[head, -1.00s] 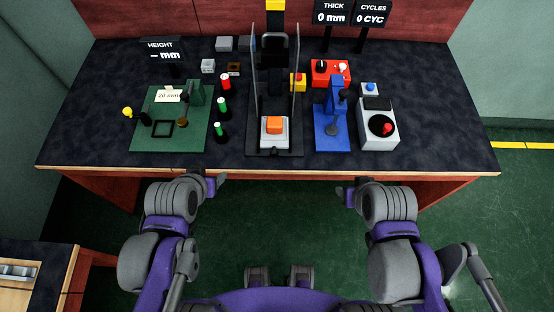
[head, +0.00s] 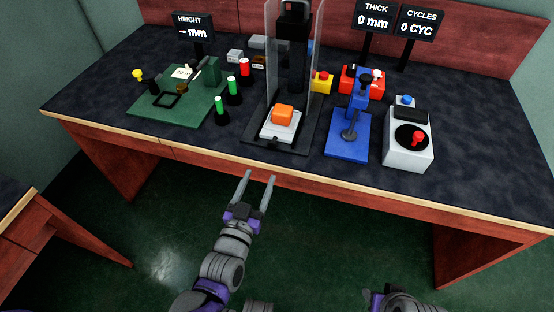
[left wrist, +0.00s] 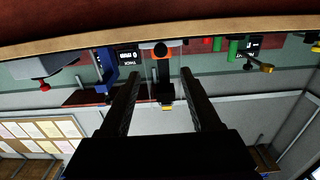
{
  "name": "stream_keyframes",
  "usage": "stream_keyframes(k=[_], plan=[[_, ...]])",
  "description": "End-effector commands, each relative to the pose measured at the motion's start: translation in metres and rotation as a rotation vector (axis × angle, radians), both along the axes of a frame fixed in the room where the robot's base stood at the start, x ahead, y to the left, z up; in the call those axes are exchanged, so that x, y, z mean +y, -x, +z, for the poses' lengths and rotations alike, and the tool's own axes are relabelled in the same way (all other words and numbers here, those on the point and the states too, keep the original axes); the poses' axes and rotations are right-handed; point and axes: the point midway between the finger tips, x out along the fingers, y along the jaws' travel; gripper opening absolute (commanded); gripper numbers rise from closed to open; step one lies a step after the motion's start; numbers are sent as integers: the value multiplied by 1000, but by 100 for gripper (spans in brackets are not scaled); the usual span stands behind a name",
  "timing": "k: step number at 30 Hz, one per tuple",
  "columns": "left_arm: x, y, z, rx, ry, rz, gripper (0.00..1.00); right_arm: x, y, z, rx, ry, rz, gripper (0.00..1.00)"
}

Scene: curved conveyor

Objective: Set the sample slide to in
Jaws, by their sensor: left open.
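What looks like the sample slide is a pale plate (head: 281,131) bearing an orange block (head: 283,114), at the front of the black press (head: 291,55) between clear side panels. The orange block also shows in the left wrist view (left wrist: 160,49). My left gripper (head: 259,176) is open and empty, just off the table's front edge and below the press, apart from the slide. Its two fingers show spread in the left wrist view (left wrist: 160,75). Only a part of my right arm shows at the bottom; its fingers cannot be made out.
On the table (head: 470,165), a blue lever stand (head: 347,135) and a grey box with a red knob (head: 408,152) stand right of the press. Green-topped posts (head: 221,110) and a green plate (head: 180,105) stand to the left. The wooden front edge lies between my left gripper and the slide.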

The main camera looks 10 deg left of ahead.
Motion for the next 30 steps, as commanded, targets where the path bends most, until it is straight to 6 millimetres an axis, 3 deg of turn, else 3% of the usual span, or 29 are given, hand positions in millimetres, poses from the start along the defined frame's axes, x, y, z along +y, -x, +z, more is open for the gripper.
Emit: stream_keyframes(k=[12,18,30], plan=[[-3,-71,0,2,0,-1,64,0,-2,-9,2,0,0,50],[-3,-97,0,2,0,-1,64,0,-2,-13,3,0,0,50],[-4,-105,1,2,0,-1,64,0,-2,-13,3,0,0,50]])
